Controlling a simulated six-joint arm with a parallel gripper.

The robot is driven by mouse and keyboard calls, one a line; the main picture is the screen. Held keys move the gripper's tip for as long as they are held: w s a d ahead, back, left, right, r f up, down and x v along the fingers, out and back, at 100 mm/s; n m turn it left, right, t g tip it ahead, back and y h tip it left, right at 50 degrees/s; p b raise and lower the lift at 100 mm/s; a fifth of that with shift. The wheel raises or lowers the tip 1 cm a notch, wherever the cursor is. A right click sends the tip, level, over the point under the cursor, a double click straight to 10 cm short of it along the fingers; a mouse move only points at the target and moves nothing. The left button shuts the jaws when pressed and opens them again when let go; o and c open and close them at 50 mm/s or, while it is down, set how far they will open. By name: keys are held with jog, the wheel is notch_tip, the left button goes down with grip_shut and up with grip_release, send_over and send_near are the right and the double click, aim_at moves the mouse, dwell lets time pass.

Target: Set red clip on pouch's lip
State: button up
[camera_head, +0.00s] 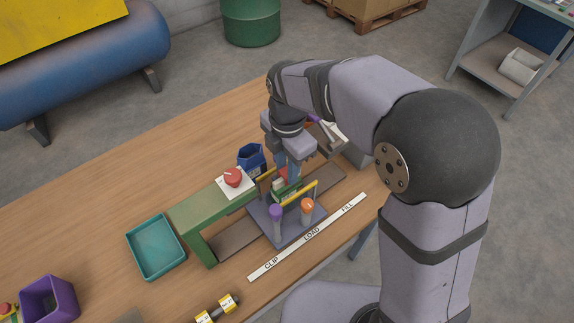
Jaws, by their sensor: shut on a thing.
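My gripper (287,171) points down over the grey fixture plate (287,229) in the middle of the bench. It is shut on a small red piece, which looks like the red clip (283,173); the fingers hide much of it. Just below is a small green and pale item (284,188), which seems to be the pouch, standing between two yellow bars (300,194). Its lip is too small and too covered to make out. I cannot tell whether the clip touches it.
A green bridge (190,222) with a red button (233,177) stands left of the fixture. A purple-topped post (276,213) and an orange-topped post (307,206) stand at its front. A blue bin (251,158) is behind; a teal tray (156,273) lies left.

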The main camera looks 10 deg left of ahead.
jog(key=shift+f, duration=0.15)
jog(key=o, duration=1.1)
jog(key=shift+r+b, duration=0.8)
jog(key=shift+r, duration=2.85)
jog(key=shift+d, duration=0.1)
